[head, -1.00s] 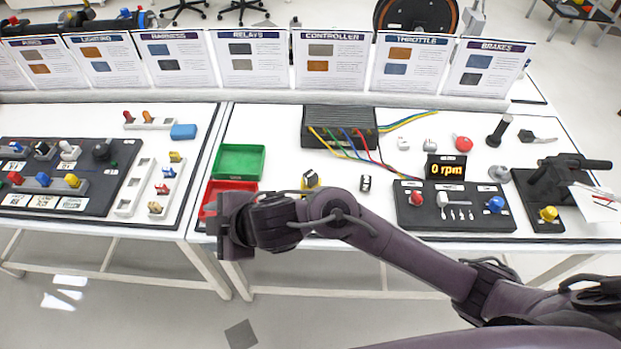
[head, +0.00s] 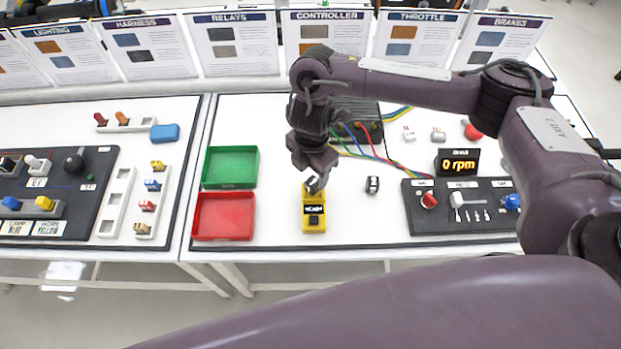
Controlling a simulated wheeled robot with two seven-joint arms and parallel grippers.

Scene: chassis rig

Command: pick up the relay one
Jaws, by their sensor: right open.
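A small black block with white markings (head: 372,185) stands on the white table; it looks like a relay, but I cannot read a number on it. To its left is a yellow fixture (head: 314,226) with a dark label reading something like "SCAN". My right gripper (head: 315,184) points down at the back top of this fixture, with its fingers open. The fingertips overlap the fixture in the picture, so I cannot tell whether they touch it or whether a part lies between them. The small block is apart from the gripper, to its right. My left gripper is out of view.
A green tray (head: 230,168) and a red tray (head: 224,217) lie left of the gripper, both empty. A black controller box with coloured wires (head: 367,131) is behind. A control panel (head: 460,220) and an rpm display (head: 458,162) stand right. Table between trays and fixture is clear.

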